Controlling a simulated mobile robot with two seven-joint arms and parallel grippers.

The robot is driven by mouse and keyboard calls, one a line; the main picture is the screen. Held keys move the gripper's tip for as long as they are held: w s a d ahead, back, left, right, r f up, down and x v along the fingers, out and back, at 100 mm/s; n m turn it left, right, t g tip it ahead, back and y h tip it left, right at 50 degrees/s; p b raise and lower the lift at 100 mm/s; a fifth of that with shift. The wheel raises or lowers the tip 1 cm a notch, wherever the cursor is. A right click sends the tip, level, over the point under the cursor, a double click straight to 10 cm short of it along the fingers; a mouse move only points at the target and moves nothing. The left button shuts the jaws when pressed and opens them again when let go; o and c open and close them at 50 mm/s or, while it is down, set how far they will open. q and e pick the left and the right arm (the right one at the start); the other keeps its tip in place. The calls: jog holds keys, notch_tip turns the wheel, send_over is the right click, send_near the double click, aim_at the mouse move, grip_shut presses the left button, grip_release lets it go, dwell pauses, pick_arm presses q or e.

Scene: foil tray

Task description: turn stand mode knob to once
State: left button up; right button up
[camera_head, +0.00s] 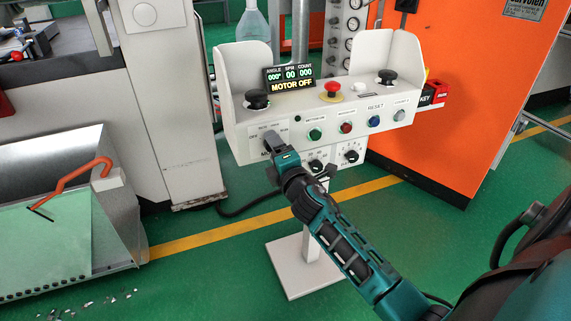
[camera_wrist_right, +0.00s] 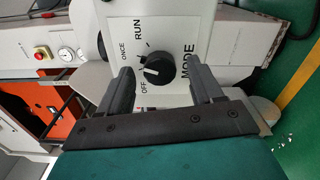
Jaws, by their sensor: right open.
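The mode knob (camera_wrist_right: 160,68) is a round black knob on a white plate in the right wrist view. The labels OFF, ONCE, RUN and MODE surround it. Its white pointer mark faces left, nearest the OFF side. My right gripper (camera_wrist_right: 157,68) is open, with one finger on each side of the knob and visible gaps to it. In the head view the right gripper (camera_head: 273,160) is at the lower left of the white control stand (camera_head: 240,125) and hides the knob. My left gripper is in neither view.
The stand's display (camera_head: 289,80) reads MOTOR OFF. A red stop button (camera_head: 332,90), black palm buttons (camera_head: 257,98) and coloured buttons are close by. Two more black knobs (camera_head: 352,156) are right of the gripper. An orange machine (camera_head: 450,90) stands behind.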

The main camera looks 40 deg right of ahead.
jog(key=v, duration=1.2)
jog(key=shift+p, duration=0.45)
